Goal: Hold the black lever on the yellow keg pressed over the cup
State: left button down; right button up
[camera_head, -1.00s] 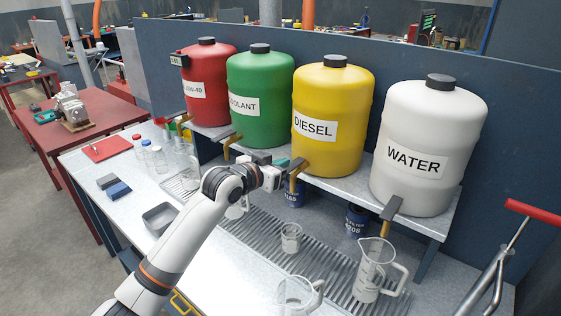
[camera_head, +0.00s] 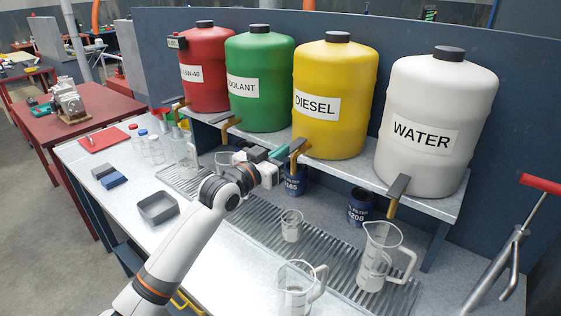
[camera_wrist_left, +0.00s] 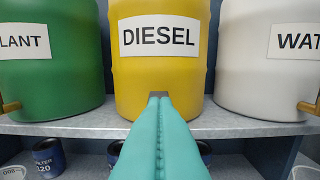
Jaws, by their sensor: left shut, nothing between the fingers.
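The yellow keg (camera_head: 335,95), labelled DIESEL, stands on a raised shelf. Its black lever (camera_head: 297,144) sits above a brass spout (camera_head: 293,164) at the keg's lower front. My left gripper (camera_head: 280,152) is shut and empty, its teal fingers together and their tips at the lever. In the left wrist view the teal fingers (camera_wrist_left: 158,98) point at the yellow keg (camera_wrist_left: 158,75) and hide most of the lever and spout. Whether they touch or press the lever I cannot tell. A small clear cup (camera_head: 291,224) stands on the ribbed grate below; no liquid stream shows. My right gripper is out of view.
Red (camera_head: 205,90), green (camera_head: 260,95) and white (camera_head: 432,125) kegs share the shelf (camera_head: 345,172). Clear jugs (camera_head: 383,262) (camera_head: 298,288) stand at the front right. Blue cans (camera_head: 360,208) stand below the shelf. A grey tray (camera_head: 158,208) lies left of my arm.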

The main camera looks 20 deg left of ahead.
pick_arm(q)
jog(key=shift+s+f, duration=0.1)
jog(key=shift+f, duration=0.45)
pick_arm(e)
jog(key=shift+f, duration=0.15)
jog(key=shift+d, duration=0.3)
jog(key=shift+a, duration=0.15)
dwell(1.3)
